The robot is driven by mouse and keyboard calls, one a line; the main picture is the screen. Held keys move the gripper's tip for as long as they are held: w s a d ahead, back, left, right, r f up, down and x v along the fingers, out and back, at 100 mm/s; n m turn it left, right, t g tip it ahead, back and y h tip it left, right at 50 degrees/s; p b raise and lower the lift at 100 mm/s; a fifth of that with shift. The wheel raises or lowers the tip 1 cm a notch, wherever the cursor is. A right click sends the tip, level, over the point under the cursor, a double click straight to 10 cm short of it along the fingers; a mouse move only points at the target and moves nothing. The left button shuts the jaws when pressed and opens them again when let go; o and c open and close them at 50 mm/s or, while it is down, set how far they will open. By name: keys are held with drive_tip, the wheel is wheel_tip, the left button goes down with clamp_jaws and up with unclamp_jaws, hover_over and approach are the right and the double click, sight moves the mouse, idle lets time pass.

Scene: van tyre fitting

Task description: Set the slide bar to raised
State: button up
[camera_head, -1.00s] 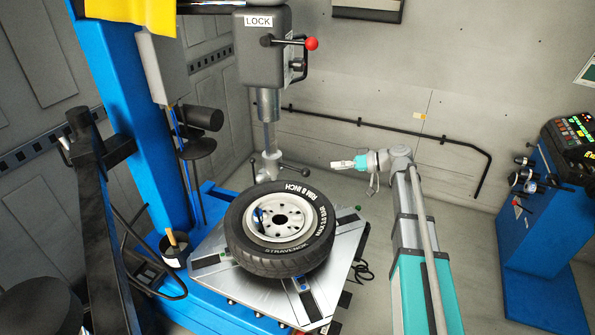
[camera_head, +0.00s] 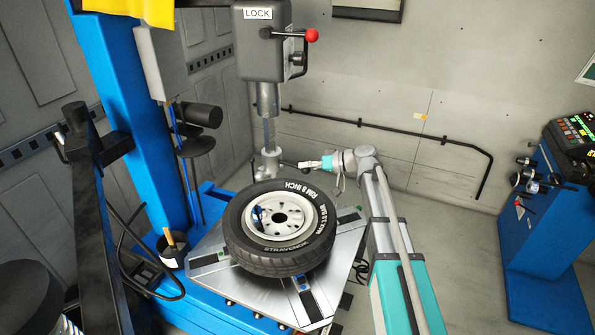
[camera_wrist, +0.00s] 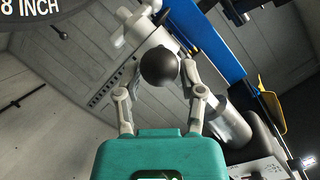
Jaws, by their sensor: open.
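The slide bar (camera_head: 268,130) is a grey vertical shaft coming down out of the grey LOCK head (camera_head: 262,55). Its lower end (camera_head: 270,163) is low, just behind the tyre. A black ball knob (camera_wrist: 159,66) shows large in the wrist view, with grey metal parts behind it. My gripper (camera_head: 305,165) is to the right of the bar's lower end. In the wrist view its fingers (camera_wrist: 162,65) are open, one on each side of the knob. I cannot tell whether they touch it. The red-knobbed lever (camera_head: 311,35) sticks out to the right of the LOCK head.
A tyre on a white rim (camera_head: 280,228) lies on the metal turntable (camera_head: 335,260), just below my gripper. The blue column (camera_head: 140,110) stands at left. A blue balancer cabinet (camera_head: 545,235) stands at far right. The floor between is clear.

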sight(297, 167)
drive_tip(key=shift+b+x, duration=0.35)
drive_tip(key=shift+x, duration=1.35)
clamp_jaws()
